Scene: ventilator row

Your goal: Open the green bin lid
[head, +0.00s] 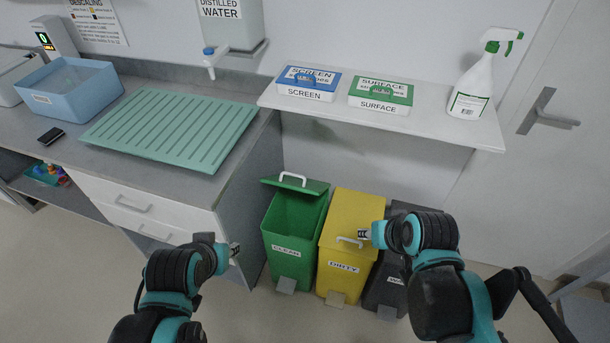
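The green bin (290,240), labelled CLEAN, stands on the floor below the shelf. The fingers of both grippers are too small to read.
The yellow DIRTY bin (335,267) has its lid down; a dark grey bin (383,285) is right of it, partly behind my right arm. A shelf (430,125) juts out above the bins. The drawer cabinet (150,210) stands left of the green bin.

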